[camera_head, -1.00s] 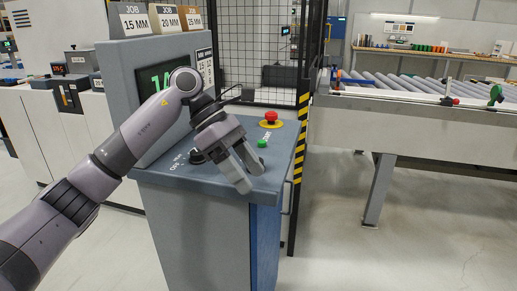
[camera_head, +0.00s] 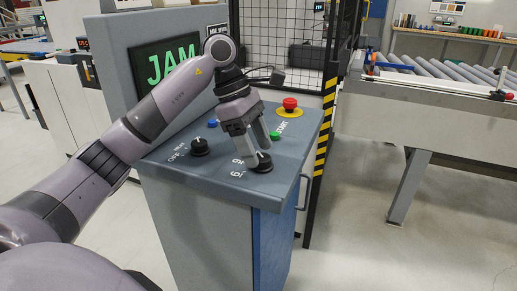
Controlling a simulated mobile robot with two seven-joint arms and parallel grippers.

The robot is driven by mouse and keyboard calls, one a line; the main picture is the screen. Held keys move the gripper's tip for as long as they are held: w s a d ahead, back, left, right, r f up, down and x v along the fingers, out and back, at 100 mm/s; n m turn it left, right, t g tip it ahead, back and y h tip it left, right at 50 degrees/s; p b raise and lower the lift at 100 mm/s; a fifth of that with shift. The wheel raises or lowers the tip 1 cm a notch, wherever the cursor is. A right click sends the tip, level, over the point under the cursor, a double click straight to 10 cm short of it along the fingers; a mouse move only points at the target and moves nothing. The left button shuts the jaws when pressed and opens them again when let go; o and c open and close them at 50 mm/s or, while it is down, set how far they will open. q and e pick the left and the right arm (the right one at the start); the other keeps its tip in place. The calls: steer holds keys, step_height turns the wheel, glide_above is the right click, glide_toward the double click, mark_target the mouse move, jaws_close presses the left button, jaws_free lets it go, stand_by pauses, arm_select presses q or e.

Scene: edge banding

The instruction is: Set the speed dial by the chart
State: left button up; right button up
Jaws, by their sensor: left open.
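The speed dial (camera_head: 261,162) is a black knob near the front right of the console top, with numbers such as 6 and 9 beside it. My left gripper (camera_head: 257,153) is open and points down over the dial, with its fingers close to it; I cannot tell whether they touch it. The chart (camera_head: 217,33) is mostly hidden behind my left arm; only its top edge shows, at the right of the console's upright panel. The screen (camera_head: 165,62) reads JAM in green, partly covered by my arm. My right gripper is not in view.
A second black knob (camera_head: 199,146) marked OFF sits left of the dial. A green START button (camera_head: 275,135), a red emergency stop (camera_head: 290,104) and a blue button (camera_head: 212,124) are nearby. A striped post (camera_head: 325,130) and mesh fence stand at the right, before a roller conveyor (camera_head: 440,70).

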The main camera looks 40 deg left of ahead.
arm_select(q)
steer(key=shift+w+d+f, duration=0.1)
steer(key=shift+d+f, duration=0.15)
steer(key=shift+f, duration=0.3)
steer(key=c, duration=1.1)
steer(key=shift+o, duration=0.2)
steer(key=shift+n, duration=0.3)
steer(key=n+t, duration=0.1)
steer(key=n, duration=0.2)
steer(key=shift+n+t+y, duration=0.3)
steer(key=shift+s+d+n+t+y+b, duration=0.1)
steer(key=shift+s+n+t+y+b, duration=0.15)
steer(key=shift+n, duration=0.85)
steer(key=shift+s+d+n+t+y+b, duration=0.15)
steer(key=shift+n+t+y, duration=0.15)
steer(key=shift+n, duration=0.8)
steer(key=shift+w+a, duration=0.1)
steer(key=shift+w, duration=0.05)
